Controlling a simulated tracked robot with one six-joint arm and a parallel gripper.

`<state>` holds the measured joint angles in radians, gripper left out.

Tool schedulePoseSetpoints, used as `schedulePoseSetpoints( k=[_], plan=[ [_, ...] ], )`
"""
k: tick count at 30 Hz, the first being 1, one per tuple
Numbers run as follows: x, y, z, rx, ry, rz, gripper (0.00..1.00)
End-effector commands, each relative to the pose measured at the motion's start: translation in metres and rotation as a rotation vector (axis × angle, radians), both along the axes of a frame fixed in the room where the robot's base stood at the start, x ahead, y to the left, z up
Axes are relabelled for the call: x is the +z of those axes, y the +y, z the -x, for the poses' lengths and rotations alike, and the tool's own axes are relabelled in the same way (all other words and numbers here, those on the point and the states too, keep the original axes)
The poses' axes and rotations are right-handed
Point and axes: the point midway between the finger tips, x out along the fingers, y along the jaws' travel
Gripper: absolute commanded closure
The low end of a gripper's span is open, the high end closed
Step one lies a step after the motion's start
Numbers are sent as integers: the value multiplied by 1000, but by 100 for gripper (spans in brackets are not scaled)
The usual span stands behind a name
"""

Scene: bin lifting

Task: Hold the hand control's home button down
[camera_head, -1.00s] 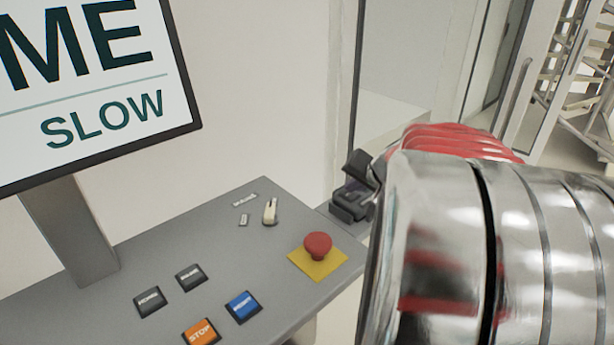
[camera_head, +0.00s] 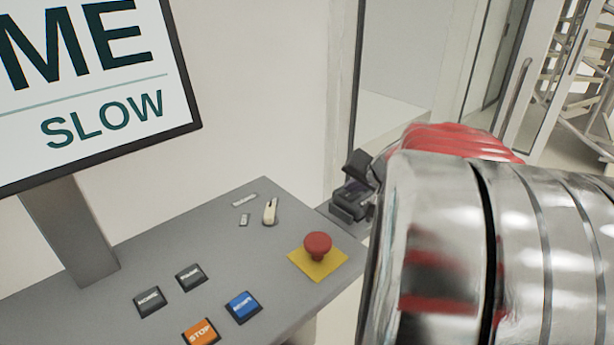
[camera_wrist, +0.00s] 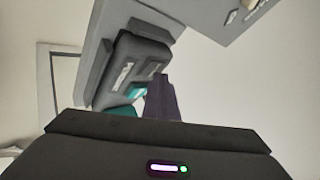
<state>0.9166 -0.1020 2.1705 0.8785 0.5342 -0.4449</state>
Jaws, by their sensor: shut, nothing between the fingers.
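The hand control (camera_wrist: 128,62) is a dark grey box with pale labels and a teal button (camera_wrist: 138,91), in the upper left of the wrist view. My gripper (camera_wrist: 159,80) is shut and empty. Its dark fingertips overlap the hand control's lower right side, beside the teal button; I cannot tell whether they touch or press anything. The home button cannot be made out by its label. In the head view, dark parts (camera_head: 350,203) show at the console's right edge, partly behind my arm; which are gripper and which hand control is unclear.
The grey console (camera_head: 130,262) carries a red mushroom button (camera_head: 318,245) on a yellow plate, a pale lever switch (camera_head: 270,211), an orange STOP button (camera_head: 201,332), a blue button (camera_head: 243,307) and dark buttons. A screen (camera_head: 90,85) reading "ME" and "SLOW" stands at left.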

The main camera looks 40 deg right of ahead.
Motion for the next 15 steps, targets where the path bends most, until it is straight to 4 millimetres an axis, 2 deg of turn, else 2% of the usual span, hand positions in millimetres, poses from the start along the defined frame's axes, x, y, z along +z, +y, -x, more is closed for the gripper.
schedulePoseSetpoints(
  k=[15],
  plan=[
    [6, 0, 0, 1, 0, -1, 100]
  ],
)
